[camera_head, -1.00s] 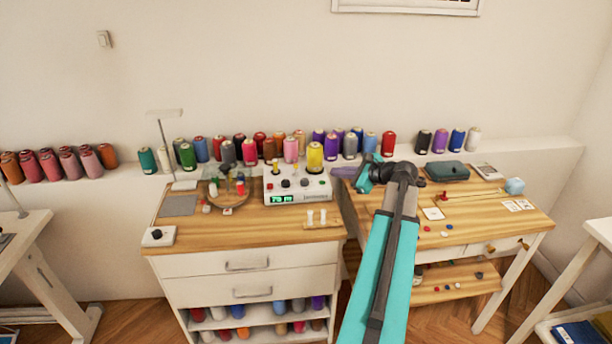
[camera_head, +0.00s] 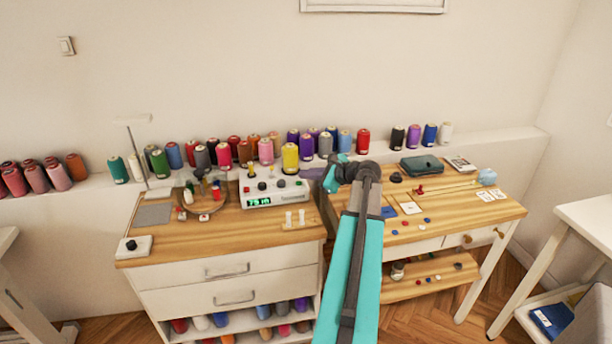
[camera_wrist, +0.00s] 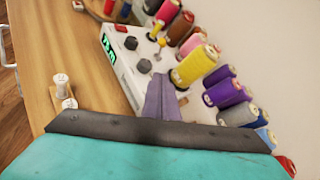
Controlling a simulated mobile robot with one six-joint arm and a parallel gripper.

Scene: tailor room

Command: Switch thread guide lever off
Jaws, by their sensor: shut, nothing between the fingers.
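A white control box (camera_head: 264,199) with a green display, dark knobs and small levers stands on the left wooden desktop. It also shows in the wrist view (camera_wrist: 122,68), at the upper left. A small metal lever with a round knob (camera_wrist: 157,57) stands on its right end; I cannot tell for sure that it is the thread guide lever, nor its setting. My gripper (camera_head: 308,173) is just right of the box. Its purple-grey fingers (camera_wrist: 159,80) are shut, empty and point toward the box's right end, apparently without touching it.
A yellow spool (camera_wrist: 196,66) stands close beside the box, with several spools on the ledge behind. Two small white spools (camera_head: 294,217) stand in front. A second wooden table (camera_head: 460,213) with small sewing items is to the right.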

